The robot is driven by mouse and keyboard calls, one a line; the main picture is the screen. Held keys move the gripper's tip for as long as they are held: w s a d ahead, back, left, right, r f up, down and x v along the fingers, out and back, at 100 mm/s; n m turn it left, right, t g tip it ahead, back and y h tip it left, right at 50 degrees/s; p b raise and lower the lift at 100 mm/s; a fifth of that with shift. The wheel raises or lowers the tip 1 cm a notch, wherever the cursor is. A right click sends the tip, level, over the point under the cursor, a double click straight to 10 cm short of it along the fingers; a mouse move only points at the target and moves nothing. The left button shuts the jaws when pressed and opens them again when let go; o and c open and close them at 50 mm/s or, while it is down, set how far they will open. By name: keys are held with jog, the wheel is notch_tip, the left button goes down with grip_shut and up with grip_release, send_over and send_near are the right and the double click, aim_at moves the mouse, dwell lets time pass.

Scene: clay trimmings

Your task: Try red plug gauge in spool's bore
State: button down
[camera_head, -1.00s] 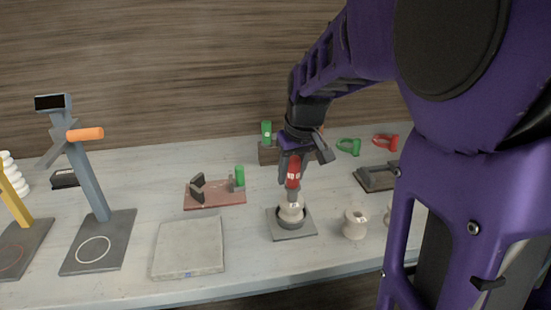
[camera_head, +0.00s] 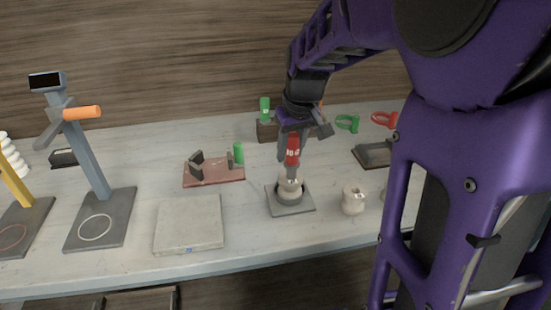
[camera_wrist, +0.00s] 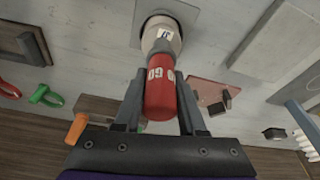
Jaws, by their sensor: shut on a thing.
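My gripper (camera_head: 291,148) is shut on the red plug gauge (camera_head: 293,151), which is held upright with its grey end down. In the wrist view the red handle (camera_wrist: 161,98) sits between the fingers, with "GO" lettering showing. The pale clay spool (camera_head: 290,188) stands in a dark round cup on a grey square base (camera_head: 292,209). The gauge's grey end meets the top of the spool (camera_wrist: 160,28) in both views. I cannot tell whether it is inside the bore, because the end and fingers hide the opening.
A second spool (camera_head: 353,199) stands to the right. A red-brown fixture (camera_head: 215,178) and a pale slab (camera_head: 190,224) lie to the left. A dark rack (camera_head: 268,131) with a green-handled gauge stands behind. Green (camera_head: 347,123) and red (camera_head: 385,119) snap gauges lie back right.

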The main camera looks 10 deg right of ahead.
jog(key=shift+w+r+p, duration=0.1)
jog(key=shift+r+p, duration=1.45)
jog(key=shift+r, duration=0.8)
